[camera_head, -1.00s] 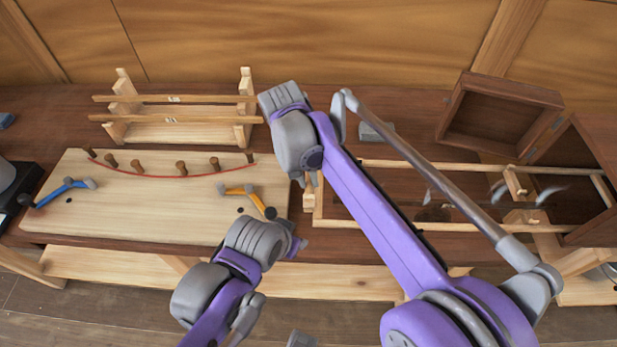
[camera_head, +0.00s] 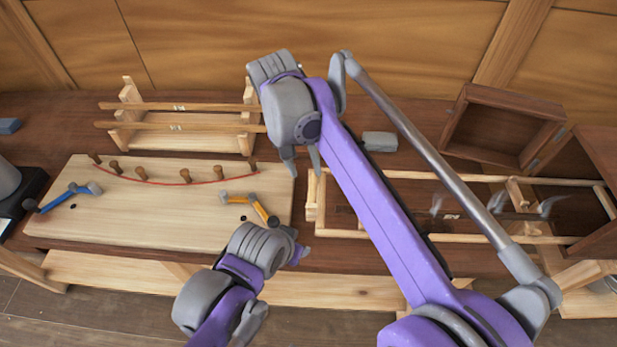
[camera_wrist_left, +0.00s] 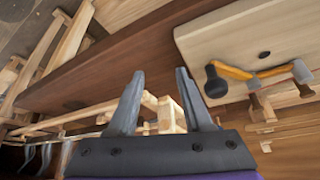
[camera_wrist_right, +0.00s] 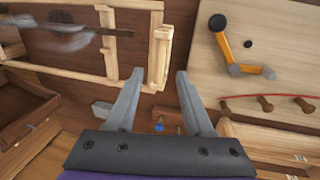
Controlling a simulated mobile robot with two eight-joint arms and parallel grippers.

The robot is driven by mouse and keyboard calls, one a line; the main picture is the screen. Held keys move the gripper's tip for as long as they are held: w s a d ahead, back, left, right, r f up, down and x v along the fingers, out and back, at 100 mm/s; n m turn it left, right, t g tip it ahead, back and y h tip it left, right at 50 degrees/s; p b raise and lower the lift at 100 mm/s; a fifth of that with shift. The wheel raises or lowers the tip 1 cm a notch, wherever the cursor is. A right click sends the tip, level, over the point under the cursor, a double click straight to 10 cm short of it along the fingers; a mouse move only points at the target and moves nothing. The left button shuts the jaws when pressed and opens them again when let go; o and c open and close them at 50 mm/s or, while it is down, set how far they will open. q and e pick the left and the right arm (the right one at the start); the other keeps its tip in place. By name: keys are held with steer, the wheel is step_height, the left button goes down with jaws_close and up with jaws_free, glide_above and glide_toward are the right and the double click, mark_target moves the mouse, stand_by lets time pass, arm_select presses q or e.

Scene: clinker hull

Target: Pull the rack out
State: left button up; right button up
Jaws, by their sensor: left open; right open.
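The rack (camera_head: 440,178) is a long pale wooden frame with two rails, lying on the dark bench and reaching right to the dark wooden box. Its end piece (camera_head: 314,200) is at the left. My right gripper (camera_head: 302,163) is open, just above and left of that end in the picture. In the right wrist view, the end piece (camera_wrist_right: 161,55) shows between and beyond the open fingers (camera_wrist_right: 159,75). My left gripper (camera_head: 298,256) is open and empty near the bench's front edge. In the left wrist view, the rack's end (camera_wrist_left: 168,114) shows behind the fingers (camera_wrist_left: 158,74).
A grey block (camera_head: 380,141) lies behind the rack. An open dark box (camera_head: 505,125) stands back right. My right arm crosses over the rack.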

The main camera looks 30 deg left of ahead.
steer(key=r, duration=0.2)
steer(key=shift+s+a+r, duration=0.1)
steer(key=shift+a+r, duration=0.15)
steer(key=shift+r, duration=0.1)
steer(key=d+f+m+t+y, duration=0.1)
steer(key=d+f, duration=0.1)
steer(key=d, duration=1)
steer(key=d+f+m+y, duration=0.1)
steer(key=d+f, duration=0.1)
steer(key=d, duration=1)
steer(key=s+d+f+m+t, duration=0.1)
steer(key=s+d+f+t, duration=0.1)
steer(key=s+d+f, duration=0.3)
steer(key=s+d+f+m+t, duration=0.1)
steer(key=s+d+f, duration=0.5)
steer(key=d, duration=0.4)
steer(key=shift+s+d+t, duration=0.15)
steer(key=shift+s+t, duration=0.2)
steer(key=shift+t, duration=0.05)
